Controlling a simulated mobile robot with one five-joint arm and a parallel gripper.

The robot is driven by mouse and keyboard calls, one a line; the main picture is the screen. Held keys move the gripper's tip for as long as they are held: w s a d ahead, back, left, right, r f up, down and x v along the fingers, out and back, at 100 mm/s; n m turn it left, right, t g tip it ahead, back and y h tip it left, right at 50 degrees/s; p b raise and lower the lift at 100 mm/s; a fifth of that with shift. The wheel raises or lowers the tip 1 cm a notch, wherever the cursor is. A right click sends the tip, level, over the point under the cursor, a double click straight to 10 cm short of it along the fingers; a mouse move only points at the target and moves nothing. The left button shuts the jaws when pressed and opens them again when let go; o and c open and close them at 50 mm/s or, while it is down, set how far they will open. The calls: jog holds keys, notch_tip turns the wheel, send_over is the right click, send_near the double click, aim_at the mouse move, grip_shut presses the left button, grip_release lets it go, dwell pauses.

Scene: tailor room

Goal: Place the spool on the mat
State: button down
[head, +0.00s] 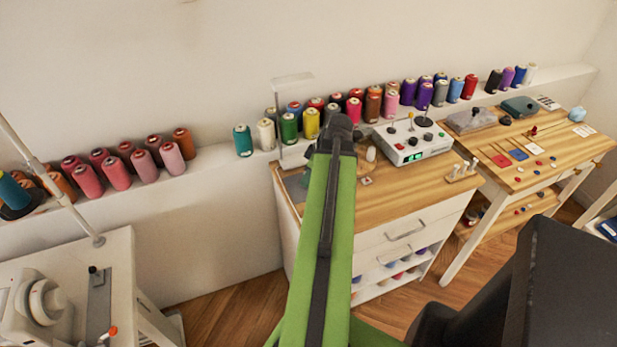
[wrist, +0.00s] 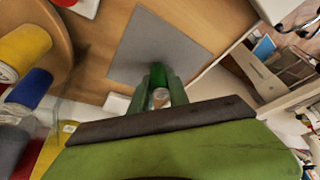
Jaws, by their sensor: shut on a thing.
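In the wrist view, my gripper (wrist: 161,88) is shut on a spool, which looks green with a pale end (wrist: 160,98). The fingers hide part of the spool. A flat grey square mat (wrist: 165,38) lies on the wooden table top just beyond the fingertips. The spool overlaps the near part of the mat in the picture; I cannot tell whether they touch. In the head view, my green arm reaches toward the wooden desk (head: 430,185) and hides my gripper and the held spool.
A control box (head: 412,140) and small white holders (head: 462,172) stand on the desk. Rows of colored spools line the wall ledge (head: 225,160). In the wrist view, a yellow spool (wrist: 25,50) and a blue spool (wrist: 30,88) are at left. A second table (head: 540,165) is at right.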

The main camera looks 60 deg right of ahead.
jog(key=c, duration=1.3)
grip_release()
jog(key=shift+f, duration=0.15)
jog(key=shift+o, duration=0.2)
jog(key=shift+r+p, duration=0.35)
jog(key=shift+r, duration=0.05)
jog(key=p+v, duration=1)
jog(key=v, duration=0.1)
jog(key=shift+s+r+p, duration=0.2)
jog(key=shift+s+p, duration=0.05)
jog(key=shift+p, duration=0.05)
